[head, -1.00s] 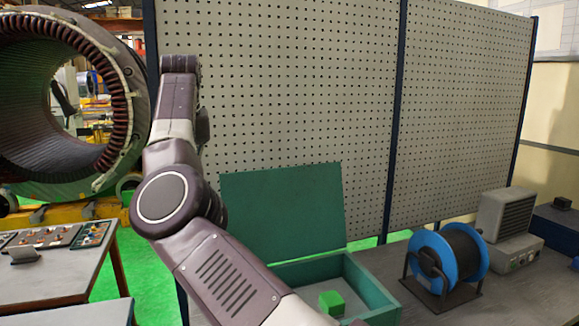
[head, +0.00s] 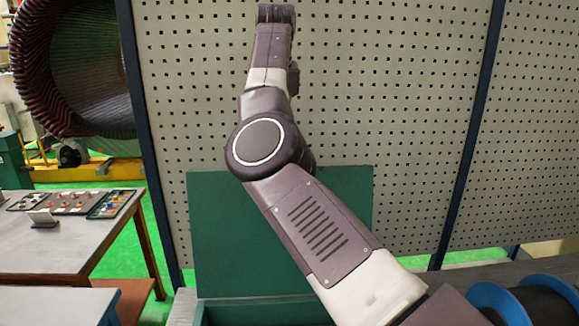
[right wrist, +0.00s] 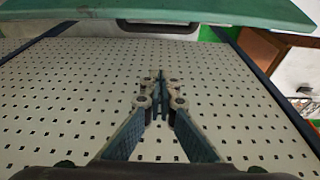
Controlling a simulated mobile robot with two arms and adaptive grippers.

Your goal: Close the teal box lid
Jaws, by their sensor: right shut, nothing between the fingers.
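The teal box lid (head: 226,235) stands open and upright in front of the pegboard, partly hidden behind my right arm. The teal box (head: 265,311) shows only its rear part at the bottom edge of the head view; its inside is hardly visible. In the right wrist view a teal panel that looks like the lid (right wrist: 190,12) runs along the top, with a dark handle-like piece below its edge. My right gripper (right wrist: 160,78) is shut and empty, pointing over the pegboard, apart from the panel. My left gripper is not in view.
The perforated pegboard (head: 400,120) stands behind the box. A blue spool (head: 535,302) is at the lower right, close to my forearm. A side table (head: 85,240) with small trays is at the left, below a large stator (head: 75,70).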

